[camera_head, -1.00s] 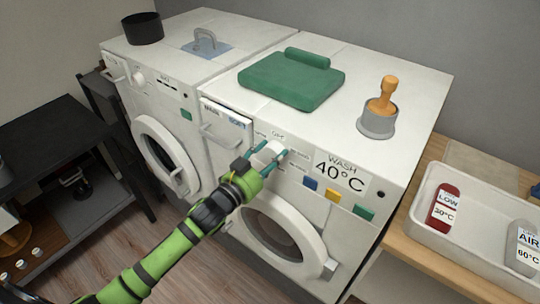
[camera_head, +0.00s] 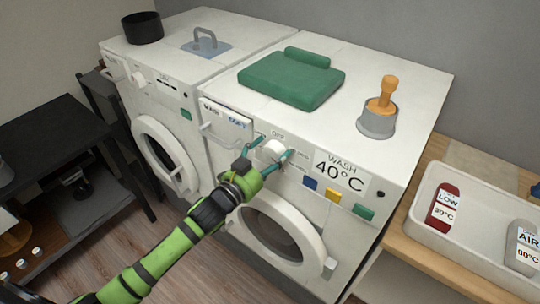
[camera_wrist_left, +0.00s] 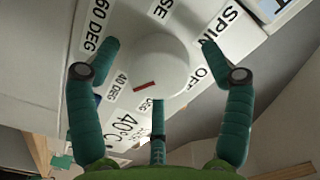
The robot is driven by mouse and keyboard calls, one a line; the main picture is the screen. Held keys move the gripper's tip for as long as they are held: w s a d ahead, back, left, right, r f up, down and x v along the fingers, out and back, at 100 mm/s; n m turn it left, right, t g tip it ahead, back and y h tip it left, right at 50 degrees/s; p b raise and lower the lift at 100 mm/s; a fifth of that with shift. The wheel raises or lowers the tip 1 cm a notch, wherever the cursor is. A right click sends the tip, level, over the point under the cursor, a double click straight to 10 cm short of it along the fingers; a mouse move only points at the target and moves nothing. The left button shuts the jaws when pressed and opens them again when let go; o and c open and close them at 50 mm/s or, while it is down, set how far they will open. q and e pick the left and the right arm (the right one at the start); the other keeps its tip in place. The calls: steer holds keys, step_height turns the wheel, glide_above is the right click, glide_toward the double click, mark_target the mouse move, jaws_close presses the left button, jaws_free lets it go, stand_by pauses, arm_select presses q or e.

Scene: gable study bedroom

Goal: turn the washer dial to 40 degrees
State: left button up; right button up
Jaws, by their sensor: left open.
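The white washer dial (camera_head: 269,150) sits on the front panel of the right machine, left of a "WASH 40°C" sign (camera_head: 340,173). In the left wrist view the round dial (camera_wrist_left: 158,65) carries a red mark (camera_wrist_left: 145,86) on its lower-left part, close to the "40 DEG" label (camera_wrist_left: 120,85). Labels "60 DEG" (camera_wrist_left: 96,25), "SPIN" and one partly hidden, seemingly "OFF", ring it. My left gripper (camera_head: 271,150) is open; its teal fingers stand on either side of the dial, apart from it in the wrist view. My right gripper is not in view.
A pulled-out-looking drawer (camera_head: 226,122) is left of the dial; the round door (camera_head: 283,238) is below. Blue, yellow and green buttons lie right. A green folded cloth (camera_head: 291,80) and an orange-handled grey cup (camera_head: 378,121) stand on top. A tray (camera_head: 440,250) with bottles is right.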

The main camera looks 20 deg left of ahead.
arm_select(q)
steer(key=shift+s, duration=0.15)
steer(key=v, duration=1.1)
steer(key=shift+s+a, duration=0.15)
steer(key=shift+s, duration=0.25)
steer(key=s+a+f+n+g+y+b, duration=0.1)
steer(key=s+a+f+n+g+y, duration=0.1)
steer(key=f, duration=0.9)
steer(key=s+a+f+n+g+y, duration=0.1)
steer(key=s+a+f+g+y, duration=0.15)
steer(key=f, duration=0.95)
steer(key=s+a+f+n+g+y+b, duration=0.1)
steer(key=s+a+f+n+g, duration=0.15)
steer(key=f, duration=0.85)
steer(key=s+d+f+g, duration=0.1)
steer(key=s+f+g, duration=0.2)
steer(key=s+f, duration=0.4)
steer(key=s+d+f+n+g, duration=0.1)
steer(key=s+d+f+g, duration=0.1)
steer(key=s+f, duration=0.5)
steer(key=s+d+f+n+g+b, duration=0.1)
steer(key=s+f+g, duration=0.3)
steer(key=s, duration=1.2)
step_height(320, 180, down, 3)
steer(key=shift+d+f+y, duration=0.2)
steer(key=shift+d+y, duration=0.15)
steer(key=shift+d, duration=0.2)
